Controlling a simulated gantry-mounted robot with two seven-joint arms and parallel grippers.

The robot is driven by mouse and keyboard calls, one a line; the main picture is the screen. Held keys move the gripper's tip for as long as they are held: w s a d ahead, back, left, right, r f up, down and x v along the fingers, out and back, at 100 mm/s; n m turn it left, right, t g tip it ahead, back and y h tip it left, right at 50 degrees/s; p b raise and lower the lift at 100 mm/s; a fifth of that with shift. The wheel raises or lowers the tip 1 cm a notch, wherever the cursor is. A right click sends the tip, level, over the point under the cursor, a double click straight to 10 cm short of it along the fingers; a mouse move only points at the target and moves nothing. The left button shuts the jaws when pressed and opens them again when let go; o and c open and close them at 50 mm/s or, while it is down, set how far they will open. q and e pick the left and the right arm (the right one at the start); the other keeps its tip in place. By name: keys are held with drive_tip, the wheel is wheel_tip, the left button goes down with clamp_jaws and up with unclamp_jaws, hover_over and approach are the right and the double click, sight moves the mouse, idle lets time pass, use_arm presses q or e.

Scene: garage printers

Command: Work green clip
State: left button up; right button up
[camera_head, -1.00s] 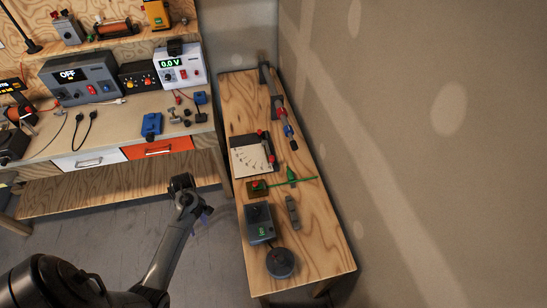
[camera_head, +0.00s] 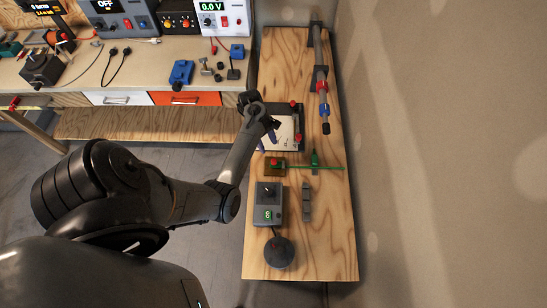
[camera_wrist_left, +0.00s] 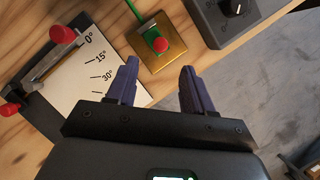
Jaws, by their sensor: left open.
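The green clip (camera_head: 314,158) stands on the narrow wooden bench, on a thin green line that runs rightward from a small brass plate (camera_head: 274,168) with a red knob. The plate also shows in the left wrist view (camera_wrist_left: 176,56), with the green line leaving its upper left; the clip itself is not in that view. My left gripper (camera_head: 268,136) is open and empty over the bench's left edge, beside the angle-marked board and left of the clip. In the wrist view its two purple fingers (camera_wrist_left: 159,88) are spread, with the brass plate and red knob just beyond them.
The angle-marked board (camera_head: 287,137) with red knobs lies behind the plate. A grey dial box (camera_head: 268,204), a round dark base (camera_head: 279,252) and a grey strip (camera_head: 307,202) lie nearer. A rail (camera_head: 319,75) runs along the back right; the wall stands beyond.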

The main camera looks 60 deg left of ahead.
sight(274, 160)
use_arm(q)
drive_tip(key=x, duration=0.8)
drive_tip(key=shift+d+f+b, duration=0.2)
drive_tip(key=shift+f+b, duration=0.15)
drive_tip(key=shift+b, duration=0.05)
drive_tip(key=shift+c, duration=0.2)
drive_tip(key=shift+r, duration=0.1)
clamp_jaws()
